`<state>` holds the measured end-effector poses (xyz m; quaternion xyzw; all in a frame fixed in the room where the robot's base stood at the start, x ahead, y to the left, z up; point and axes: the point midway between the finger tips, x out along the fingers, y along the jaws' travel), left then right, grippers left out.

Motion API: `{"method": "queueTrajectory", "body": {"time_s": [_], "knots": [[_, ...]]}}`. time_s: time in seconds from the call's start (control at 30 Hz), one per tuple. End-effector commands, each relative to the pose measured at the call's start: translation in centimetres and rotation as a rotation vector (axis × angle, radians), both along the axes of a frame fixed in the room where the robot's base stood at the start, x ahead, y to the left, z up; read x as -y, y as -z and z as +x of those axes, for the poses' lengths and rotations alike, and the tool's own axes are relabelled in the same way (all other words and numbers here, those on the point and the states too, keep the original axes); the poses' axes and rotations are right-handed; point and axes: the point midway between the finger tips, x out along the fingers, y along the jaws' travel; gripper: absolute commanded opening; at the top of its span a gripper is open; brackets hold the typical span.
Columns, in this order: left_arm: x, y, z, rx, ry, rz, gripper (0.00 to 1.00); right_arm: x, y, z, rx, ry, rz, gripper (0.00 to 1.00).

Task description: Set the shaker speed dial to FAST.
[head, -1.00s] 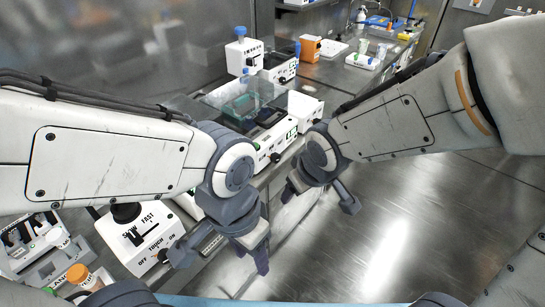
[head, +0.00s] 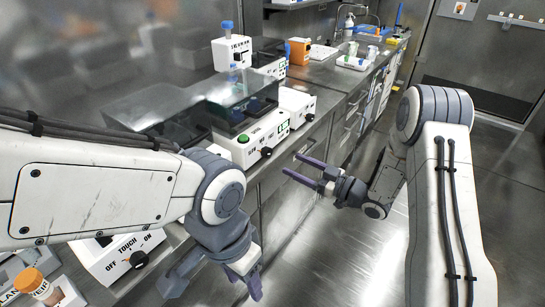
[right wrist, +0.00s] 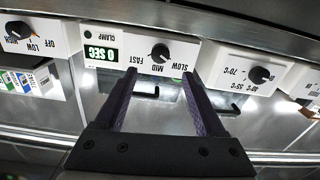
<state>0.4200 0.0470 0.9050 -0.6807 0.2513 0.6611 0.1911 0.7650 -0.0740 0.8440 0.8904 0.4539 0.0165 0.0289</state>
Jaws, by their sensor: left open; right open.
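The shaker (right wrist: 118,62) shows upside down in the right wrist view, with SLOW, MID and FAST printed around its black speed dial (right wrist: 161,50). Its display reads 0 SEC (right wrist: 103,52). I cannot tell clearly where the dial's pointer stands. My right gripper (right wrist: 160,80) is open and empty. In that view its fingertips lie either side of the dial, near its lower edge, and the dial is not gripped. In the head view the right gripper (head: 291,165) points left toward the bench front. My left gripper (head: 215,290) is open and empty at the lower left.
A dial marked 40, 55 and 70 °C (right wrist: 260,75) and another marked OFF, LOW, HIGH (right wrist: 18,30) flank the shaker. An OFF/TOUCH/ON device (head: 118,255) stands near the left arm. An orange box (head: 299,50) is further back. The floor at right is open.

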Motion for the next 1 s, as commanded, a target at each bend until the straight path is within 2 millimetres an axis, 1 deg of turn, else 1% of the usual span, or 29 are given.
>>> {"method": "queueTrajectory", "body": {"time_s": [0.03, 0.2, 0.43, 0.63, 0.9, 0.97, 1.0], "knots": [[0.0, -0.2, 0.0, 0.000, 0.000, 0.000, 0.50, -0.8, -0.1, 0.4, 0.000, -0.005, 0.000, 0.72], [0.0, -0.4, 0.0, 0.000, 0.000, 0.000, 0.50, -3.5, -0.1, 2.3, 0.001, -0.006, -0.002, 0.72], [0.0, -0.6, 0.0, 0.000, 0.000, 0.000, 0.50, -6.5, -0.1, 4.5, 0.000, -0.003, -0.002, 0.72], [0.0, -0.6, 0.0, 0.000, 0.000, 0.000, 0.50, -7.6, -0.1, 5.3, -0.002, -0.001, -0.002, 0.72], [0.0, -0.6, 0.0, 0.000, 0.000, 0.000, 0.50, -7.6, 0.0, 5.4, -0.002, 0.000, -0.002, 0.72], [0.0, -0.6, 0.0, 0.000, 0.000, 0.000, 0.50, -7.6, 0.0, 5.4, -0.002, 0.000, -0.002, 0.49], [0.0, -0.6, 0.0, 0.000, 0.000, 0.000, 0.50, -7.6, 0.0, 5.4, -0.002, 0.000, -0.002, 0.34]]}}
